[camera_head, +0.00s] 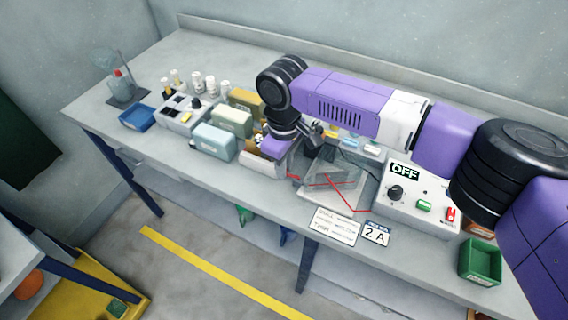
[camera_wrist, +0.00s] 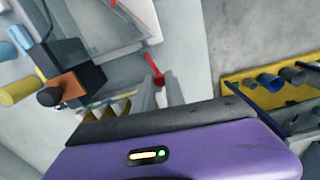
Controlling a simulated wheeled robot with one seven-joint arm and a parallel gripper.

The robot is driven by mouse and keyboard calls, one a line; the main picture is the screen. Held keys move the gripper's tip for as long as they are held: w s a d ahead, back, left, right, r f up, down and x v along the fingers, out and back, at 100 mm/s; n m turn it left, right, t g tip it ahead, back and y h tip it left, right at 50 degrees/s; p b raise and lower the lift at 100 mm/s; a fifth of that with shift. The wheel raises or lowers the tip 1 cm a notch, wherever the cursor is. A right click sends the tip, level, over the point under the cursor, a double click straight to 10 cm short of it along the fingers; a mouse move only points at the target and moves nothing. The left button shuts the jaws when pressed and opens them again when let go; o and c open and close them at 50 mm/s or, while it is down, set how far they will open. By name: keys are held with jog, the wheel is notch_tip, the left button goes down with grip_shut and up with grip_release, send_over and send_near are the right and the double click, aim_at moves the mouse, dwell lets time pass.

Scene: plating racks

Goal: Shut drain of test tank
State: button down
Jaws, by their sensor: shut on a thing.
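The test tank (camera_head: 345,182) is a clear box on the bench, left of the control box, with a red lead across its front. A small red drain handle (camera_head: 293,178) shows at its left front; it also shows in the wrist view (camera_wrist: 152,68), running down from the tank's edge. My gripper reaches down beside the tank's left side in the head view, its fingertips mostly hidden there. In the wrist view my gripper (camera_wrist: 160,84) has its grey fingers closed around the lower end of the red handle.
A control box (camera_head: 430,200) with an OFF sign, black knob and red switch stands right of the tank. A 2A card (camera_head: 376,233) lies at the front edge. Boxes, bottles and a blue tray (camera_head: 137,117) stand to the left. A green bin (camera_head: 481,262) is at the right.

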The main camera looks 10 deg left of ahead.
jog(key=n+p, duration=0.1)
jog(key=s+n, duration=0.1)
jog(key=n, duration=0.1)
jog(key=shift+s+r+p, duration=0.1)
jog(key=shift+s+p, duration=0.05)
jog(key=shift+p, duration=0.2)
jog(key=n, duration=0.1)
jog(key=s+n, duration=0.1)
jog(key=n, duration=0.3)
jog(key=shift+s+d+p, duration=0.2)
jog(key=shift+d+p, duration=0.1)
jog(key=n, duration=0.2)
jog(key=s+d+n, duration=0.1)
jog(key=n, duration=0.1)
jog(key=shift+s+d+n, duration=0.1)
jog(key=shift+d+n, duration=0.15)
jog(key=shift+n, duration=0.55)
jog(key=shift+s+d+n, duration=0.1)
jog(key=shift+d+n, duration=0.1)
jog(key=shift+n, duration=0.6)
jog(key=c, duration=1.4)
grip_release()
jog(key=shift+r+b, duration=0.75)
jog(key=shift+r, duration=3.1)
